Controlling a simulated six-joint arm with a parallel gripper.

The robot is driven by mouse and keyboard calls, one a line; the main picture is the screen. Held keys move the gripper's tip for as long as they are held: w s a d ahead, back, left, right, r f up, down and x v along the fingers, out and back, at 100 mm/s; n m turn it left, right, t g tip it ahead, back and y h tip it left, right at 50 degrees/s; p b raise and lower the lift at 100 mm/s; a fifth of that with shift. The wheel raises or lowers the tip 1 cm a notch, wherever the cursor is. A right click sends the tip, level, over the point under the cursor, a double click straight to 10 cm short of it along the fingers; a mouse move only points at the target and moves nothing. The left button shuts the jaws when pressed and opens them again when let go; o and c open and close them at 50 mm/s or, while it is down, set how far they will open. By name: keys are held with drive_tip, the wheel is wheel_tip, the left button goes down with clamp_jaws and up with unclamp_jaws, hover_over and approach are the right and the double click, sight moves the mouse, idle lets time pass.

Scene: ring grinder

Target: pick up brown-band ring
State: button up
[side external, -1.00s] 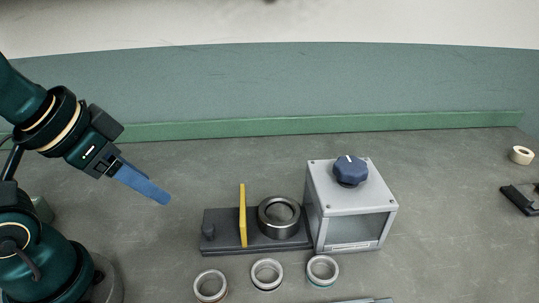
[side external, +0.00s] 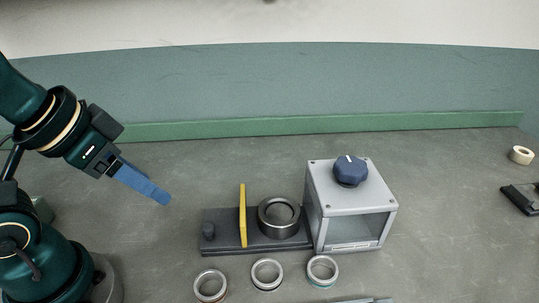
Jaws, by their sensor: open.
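The brown-band ring (side external: 198,290) lies at the front left of a row of three metal rings, with a thin brownish edge at its lower side. The middle ring (side external: 256,280) has a dark band, and the right ring (side external: 311,274) a teal one. My gripper (side external: 167,200) has blue fingers seen side-on, so one largely hides the other. It is open and empty, above the bench, up and to the left of the brown-band ring and well apart from it.
Behind the rings stands a dark base (side external: 222,240) with a yellow upright plate (side external: 243,222) and a thick dark ring (side external: 262,222). A grey box (side external: 325,180) with a blue knob (side external: 350,173) adjoins it. A tape roll (side external: 521,155) lies far right.

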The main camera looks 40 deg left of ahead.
drive_tip(key=o, duration=0.7)
drive_tip(key=shift+c, duration=0.2)
drive_tip(key=n+g, duration=0.5)
drive_tip(key=g, duration=0.1)
hover_over(212, 291)
wheel_tip(212, 291, down, 10)
drive_tip(key=shift+w+r, duration=0.1)
drive_tip(key=shift+f, duration=2.65)
